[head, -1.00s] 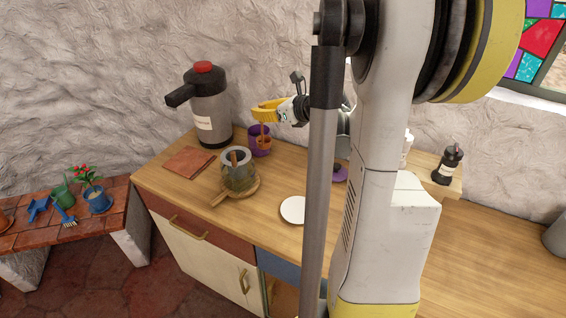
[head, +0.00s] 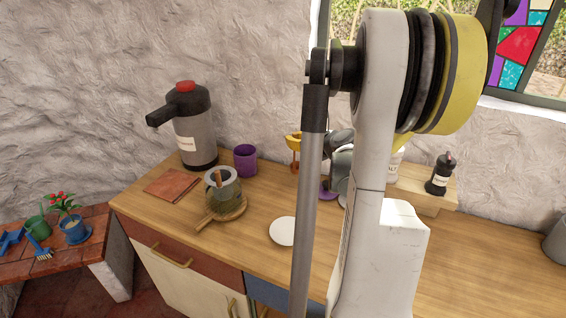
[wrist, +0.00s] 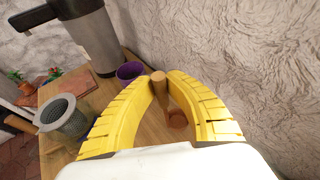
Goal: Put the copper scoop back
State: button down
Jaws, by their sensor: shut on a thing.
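My gripper (head: 293,138) is shut on the copper scoop (head: 294,166), which hangs below the yellow fingers over the back of the counter. In the wrist view the scoop's handle top (wrist: 158,80) sits between the curved fingertips, with its bowl (wrist: 178,120) lower down, partly covered by the right finger. A purple cup (head: 245,160) stands to the left of my gripper, apart from the scoop. It also shows in the wrist view (wrist: 130,72). A flat purple thing (head: 327,194) lies to the right, partly hidden by my arm.
A red-topped flask (head: 195,130), a terracotta tile (head: 171,184) and a white disc (head: 283,231) are on the counter (head: 180,225). A raised wooden shelf (head: 420,187) with bottles is at right.

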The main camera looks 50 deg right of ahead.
jog(key=w+a+f+b, duration=0.1)
jog(key=w+f+b, duration=0.2)
jog(key=f, duration=0.3)
jog(key=shift+w+a+f, duration=0.15)
jog(key=shift+w, duration=0.2)
jog(key=shift+f, duration=0.1)
jog(key=c, duration=1.8)
grip_release()
jog(key=shift+f, duration=0.1)
jog(key=o, duration=0.3)
jog(key=shift+o, duration=0.2)
